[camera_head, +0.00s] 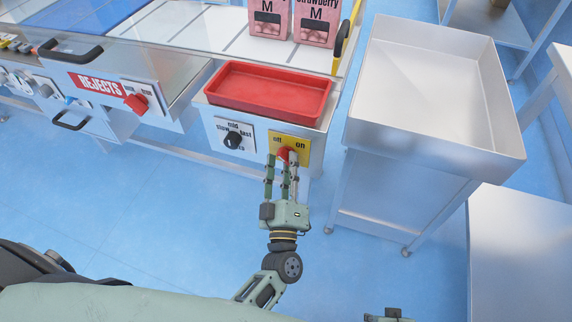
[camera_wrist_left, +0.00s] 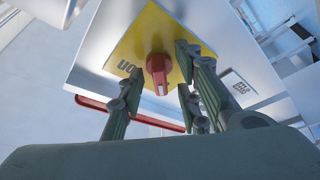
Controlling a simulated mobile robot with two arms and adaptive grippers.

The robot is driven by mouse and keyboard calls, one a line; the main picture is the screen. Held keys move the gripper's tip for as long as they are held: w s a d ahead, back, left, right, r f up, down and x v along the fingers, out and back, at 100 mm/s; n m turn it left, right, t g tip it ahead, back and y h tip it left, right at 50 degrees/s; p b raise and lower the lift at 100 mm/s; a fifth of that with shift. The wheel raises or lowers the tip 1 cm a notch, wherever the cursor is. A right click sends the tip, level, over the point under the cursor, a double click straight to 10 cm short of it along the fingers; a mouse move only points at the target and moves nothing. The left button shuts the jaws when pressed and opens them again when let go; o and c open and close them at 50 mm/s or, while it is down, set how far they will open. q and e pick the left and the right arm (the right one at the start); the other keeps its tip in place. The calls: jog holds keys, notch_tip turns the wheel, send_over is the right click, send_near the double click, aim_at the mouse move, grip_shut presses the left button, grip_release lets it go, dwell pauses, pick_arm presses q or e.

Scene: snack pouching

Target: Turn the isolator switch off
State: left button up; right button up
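The isolator switch is a red knob (camera_head: 284,153) on a yellow plate (camera_head: 303,146), with "off" printed at left and "on" at right in the head view. The plate is on the front panel below the red tray. In the left wrist view the knob (camera_wrist_left: 158,72) shows close, with the lettering upside down. My left gripper (camera_head: 283,168) is open in front of the plate. Its fingers (camera_wrist_left: 160,85) are either side of the knob, with gaps visible. Which label the knob points to is unclear. Only a bit of my right gripper (camera_head: 390,316) shows at the bottom edge.
A black speed dial (camera_head: 233,140) sits on a white plate left of the switch. A red tray (camera_head: 270,68) is above the panel. A red knob (camera_head: 136,103) is by the REJECTS drawer. A metal bin (camera_head: 362,112) stands at right. Strawberry pouches (camera_head: 314,22) stand behind.

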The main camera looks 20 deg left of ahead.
pick_arm(q)
jog(key=v, duration=1.2)
jog(key=shift+f, duration=0.1)
